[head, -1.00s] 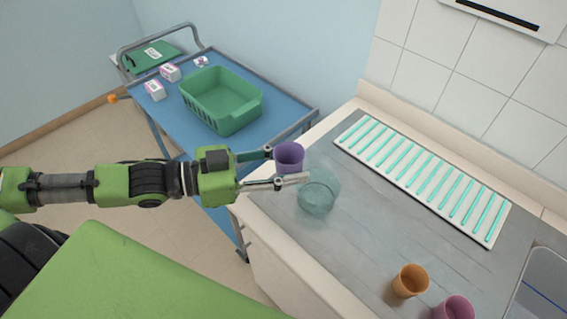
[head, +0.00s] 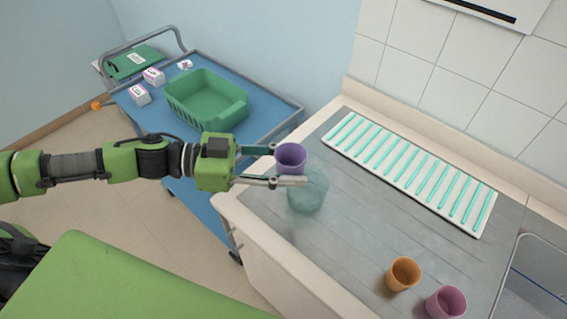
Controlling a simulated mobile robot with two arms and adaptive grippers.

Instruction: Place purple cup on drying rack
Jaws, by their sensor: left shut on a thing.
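The purple cup (head: 291,158) is held upright between the fingers of my left gripper (head: 283,167), which is shut on it. It is at the left end of the grey counter, beside and partly above a clear teal glass jar (head: 308,192). The drying rack (head: 398,172), a white board with several teal bars, lies flat at the back of the counter, to the right of the cup. Nothing stands on it. My right gripper is not in view.
An orange cup (head: 403,273) and a pink cup (head: 446,302) stand at the counter's front right, near a sink (head: 535,285). A blue cart (head: 150,118) with a green basket (head: 207,100) and small boxes stands at left. The counter's middle (head: 375,225) is clear.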

